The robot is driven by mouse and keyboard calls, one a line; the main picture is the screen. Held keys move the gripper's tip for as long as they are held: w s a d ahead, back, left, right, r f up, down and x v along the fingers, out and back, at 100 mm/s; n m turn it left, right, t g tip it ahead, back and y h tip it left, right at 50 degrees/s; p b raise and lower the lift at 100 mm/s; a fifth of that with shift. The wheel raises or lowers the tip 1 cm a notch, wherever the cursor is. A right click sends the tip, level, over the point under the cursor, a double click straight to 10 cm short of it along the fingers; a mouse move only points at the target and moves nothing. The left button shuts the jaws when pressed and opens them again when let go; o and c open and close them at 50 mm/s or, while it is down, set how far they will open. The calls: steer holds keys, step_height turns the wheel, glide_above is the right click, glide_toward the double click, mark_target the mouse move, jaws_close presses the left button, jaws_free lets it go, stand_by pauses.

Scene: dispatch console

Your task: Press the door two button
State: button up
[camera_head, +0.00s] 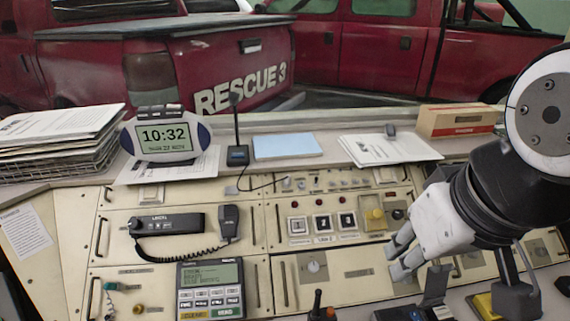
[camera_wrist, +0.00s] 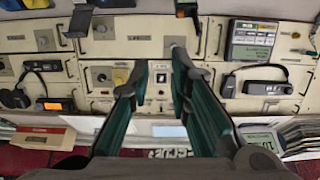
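A radio handset (camera_head: 229,222), keypad unit (camera_head: 210,290), desk microphone (camera_head: 237,150) and clock (camera_head: 164,136) lie to the left. Papers (camera_head: 388,149) and a box (camera_head: 456,120) line the back shelf.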

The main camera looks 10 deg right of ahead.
steer(key=shift+w, duration=0.15)
jaws_close()
stand_by(1.2)
